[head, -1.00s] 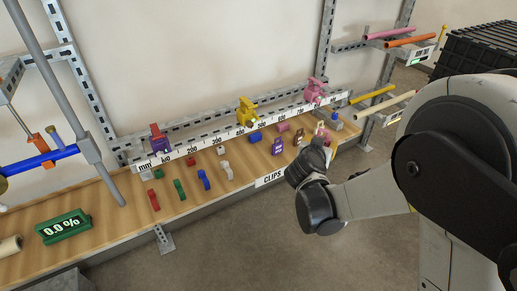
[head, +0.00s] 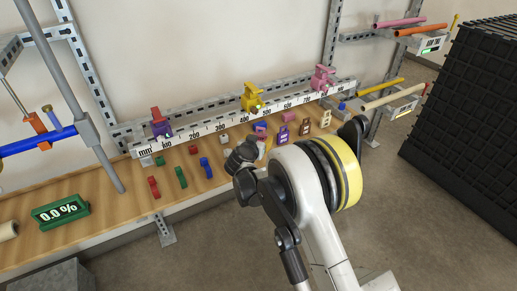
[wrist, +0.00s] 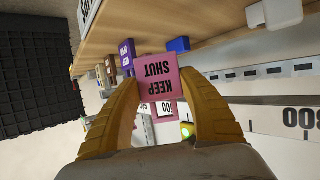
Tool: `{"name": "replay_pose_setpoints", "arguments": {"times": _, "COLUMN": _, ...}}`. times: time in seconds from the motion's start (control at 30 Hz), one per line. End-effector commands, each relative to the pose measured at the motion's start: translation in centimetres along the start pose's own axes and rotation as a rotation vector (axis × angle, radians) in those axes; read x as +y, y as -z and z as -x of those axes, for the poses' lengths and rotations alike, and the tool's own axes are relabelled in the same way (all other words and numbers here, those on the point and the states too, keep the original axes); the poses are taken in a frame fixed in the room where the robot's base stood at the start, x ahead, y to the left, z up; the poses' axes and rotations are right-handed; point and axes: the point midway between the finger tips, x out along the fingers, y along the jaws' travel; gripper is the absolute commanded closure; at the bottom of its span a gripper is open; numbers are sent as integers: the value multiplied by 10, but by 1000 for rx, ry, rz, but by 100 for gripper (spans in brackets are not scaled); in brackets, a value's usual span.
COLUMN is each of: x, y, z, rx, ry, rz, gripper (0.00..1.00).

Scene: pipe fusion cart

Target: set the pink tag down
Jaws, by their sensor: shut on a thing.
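The pink tag (wrist: 158,84), printed KEEP SHUT, is between the two yellow-brown fingers of my gripper (wrist: 160,92) in the wrist view. The lettering reads upside down there. My gripper is shut on it. In the head view my gripper (head: 262,145) is over the front part of the wooden shelf (head: 105,222), near its middle. My wrist partly covers that spot, so the tag is hard to make out, and I cannot tell whether it touches the shelf.
A purple tag (head: 283,135), brown tag (head: 304,127) and cream tag (head: 325,119) stand right of my gripper. A blue block (head: 260,128) is close behind it. A ruler rail (head: 215,125) runs behind.

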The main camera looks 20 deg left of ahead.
Motion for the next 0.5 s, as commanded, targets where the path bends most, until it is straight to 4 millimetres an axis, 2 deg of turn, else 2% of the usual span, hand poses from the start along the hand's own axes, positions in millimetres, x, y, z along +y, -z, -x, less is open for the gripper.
{"name": "replay_pose_setpoints", "arguments": {"times": 0.03, "x": -5, "y": -6, "z": -12, "rx": 0, "ry": 0, "rz": 0, "gripper": 67}}
{"name": "replay_pose_setpoints", "arguments": {"times": 0.13, "x": -12, "y": -8, "z": -27, "rx": 0, "ry": 0, "rz": 0, "gripper": 67}}
{"name": "replay_pose_setpoints", "arguments": {"times": 0.33, "x": -16, "y": -12, "z": -37, "rx": 0, "ry": 1, "rz": 0, "gripper": 67}}
{"name": "replay_pose_setpoints", "arguments": {"times": 0.5, "x": -16, "y": -38, "z": -47, "rx": 0, "ry": 0, "rz": -1, "gripper": 67}}
